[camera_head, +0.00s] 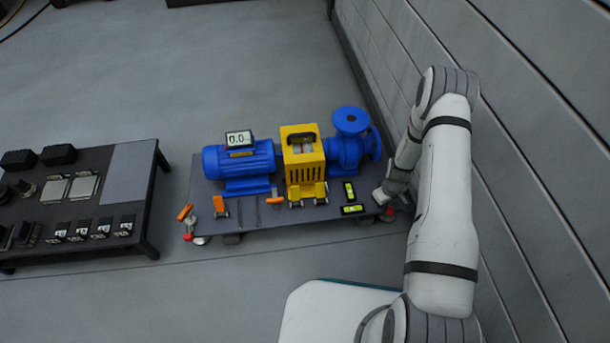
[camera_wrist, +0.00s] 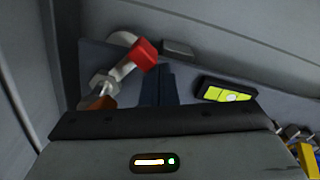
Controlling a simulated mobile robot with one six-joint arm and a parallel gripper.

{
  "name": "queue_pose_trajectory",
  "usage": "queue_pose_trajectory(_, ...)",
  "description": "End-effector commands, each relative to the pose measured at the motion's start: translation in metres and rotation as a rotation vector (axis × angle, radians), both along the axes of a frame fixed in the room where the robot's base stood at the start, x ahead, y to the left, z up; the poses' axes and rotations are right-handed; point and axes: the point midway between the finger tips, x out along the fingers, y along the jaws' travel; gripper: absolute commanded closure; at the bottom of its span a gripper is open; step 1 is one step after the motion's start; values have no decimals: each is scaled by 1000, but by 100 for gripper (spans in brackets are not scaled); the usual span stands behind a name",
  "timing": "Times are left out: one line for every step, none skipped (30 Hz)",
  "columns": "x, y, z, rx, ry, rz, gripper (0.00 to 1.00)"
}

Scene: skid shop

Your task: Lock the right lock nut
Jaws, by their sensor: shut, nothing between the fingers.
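The right lock nut seems to be the grey metal hex piece (camera_wrist: 100,86) in the wrist view. A pale lever with a red end (camera_wrist: 145,52) slants up and right from it, and a small orange-brown part shows below it. My gripper (camera_wrist: 158,70) is shut and empty, its dark fingers just right of the lever; whether they touch it I cannot tell. In the head view my gripper (camera_head: 383,196) is at the front right corner of the dark skid plate (camera_head: 262,222). A bit of red (camera_head: 390,211) shows there; the nut itself is mostly hidden by my arm.
The skid carries a blue motor (camera_head: 240,163), a yellow guard (camera_head: 303,163) and a blue pump (camera_head: 352,145). Two spirit levels (camera_head: 349,190) lie near my gripper; one shows in the wrist view (camera_wrist: 228,95). A grey wall rises close on the right. A dark table (camera_head: 130,175) stands left.

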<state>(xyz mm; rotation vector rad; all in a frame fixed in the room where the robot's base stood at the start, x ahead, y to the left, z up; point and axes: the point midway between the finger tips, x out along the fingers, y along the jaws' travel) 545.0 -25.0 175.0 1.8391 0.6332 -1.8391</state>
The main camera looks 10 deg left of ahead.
Motion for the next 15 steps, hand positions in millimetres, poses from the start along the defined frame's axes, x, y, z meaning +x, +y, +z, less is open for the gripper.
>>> queue_pose_trajectory(-1,-2,0,0,0,-2,100)
queue_pose_trajectory(-2,-3,0,0,0,-2,100)
queue_pose_trajectory(-3,-6,0,0,0,-2,100)
queue_pose_trajectory(-4,-7,0,0,0,-2,100)
queue_pose_trajectory(-5,-9,0,-1,1,-2,100)
queue_pose_trajectory(-6,-11,0,0,1,-2,100)
queue_pose_trajectory(-7,-12,0,0,1,-2,100)
queue_pose_trajectory(-8,-13,0,0,1,-2,100)
queue_pose_trajectory(-8,-14,0,0,1,-1,100)
queue_pose_trajectory(-8,-15,0,0,1,-1,100)
queue_pose_trajectory(-8,-15,0,-1,1,-1,100)
queue_pose_trajectory(-8,-15,0,0,0,-1,100)
queue_pose_trajectory(-8,-15,0,0,0,-1,100)
queue_pose_trajectory(-8,-15,0,0,0,-1,100)
queue_pose_trajectory(-8,-15,0,0,0,-1,100)
